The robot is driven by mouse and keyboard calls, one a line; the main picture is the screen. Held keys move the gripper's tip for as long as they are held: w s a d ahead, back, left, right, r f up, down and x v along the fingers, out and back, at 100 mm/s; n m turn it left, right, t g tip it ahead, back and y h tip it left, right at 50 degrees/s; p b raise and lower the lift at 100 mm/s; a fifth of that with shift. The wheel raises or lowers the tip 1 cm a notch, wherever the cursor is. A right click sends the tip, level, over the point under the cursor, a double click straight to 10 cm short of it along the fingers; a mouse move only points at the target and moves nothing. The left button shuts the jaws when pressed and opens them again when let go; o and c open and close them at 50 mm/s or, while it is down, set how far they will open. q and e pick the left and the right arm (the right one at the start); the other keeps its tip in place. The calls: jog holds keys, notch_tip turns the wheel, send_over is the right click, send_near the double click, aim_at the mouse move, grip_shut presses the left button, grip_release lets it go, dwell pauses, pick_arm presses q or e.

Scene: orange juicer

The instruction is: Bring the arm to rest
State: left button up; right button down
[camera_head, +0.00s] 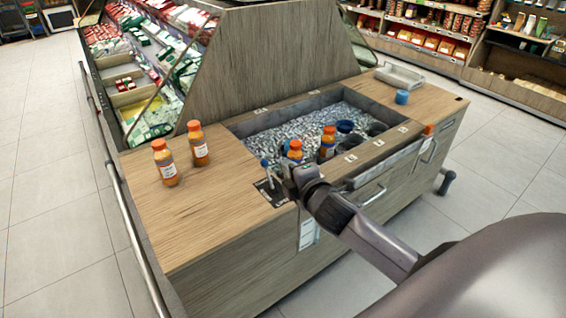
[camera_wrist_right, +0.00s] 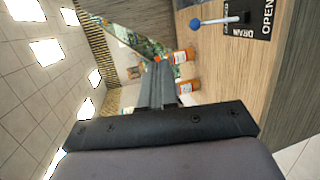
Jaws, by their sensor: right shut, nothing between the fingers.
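My right gripper (camera_head: 286,172) is over the front edge of the wooden counter (camera_head: 215,215), beside the ice bin. Its fingers are shut and empty; they also show in the right wrist view (camera_wrist_right: 158,84). My right arm reaches in from the lower right. A small lever with a blue ball (camera_head: 264,162) stands on a dark label plate just left of the gripper. In the right wrist view the lever's blue ball (camera_wrist_right: 195,24) and the "DRAIN" and "OPEN" lettering show at the upper right. My left gripper is not in view.
Two orange bottles (camera_head: 165,162) (camera_head: 198,143) stand upright on the counter's left. Two more (camera_head: 295,150) (camera_head: 328,142) stand in the ice bin (camera_head: 285,125), close behind the gripper. A blue cup (camera_head: 402,97) and a tray (camera_head: 400,76) are at the right. Floor is clear at the front left.

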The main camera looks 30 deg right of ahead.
jog(key=s+a+f+m+g+y, duration=0.1)
jog(key=s+a+f+m, duration=0.2)
jog(key=s+f+m, duration=0.2)
jog(key=s+a+f+m+g+y, duration=0.1)
jog(key=s+a+f+m+g, duration=0.1)
jog(key=s+a+f+m, duration=0.2)
jog(key=s+a+f+m+g+y, duration=0.1)
jog(key=s+f+m, duration=0.5)
jog(key=s, duration=0.8)
notch_tip(320, 180, down, 4)
jog(key=a+y, duration=0.1)
jog(key=a, duration=0.1)
jog(key=shift+s+a+r+g, duration=0.15)
jog(key=shift+s+a+g, duration=0.25)
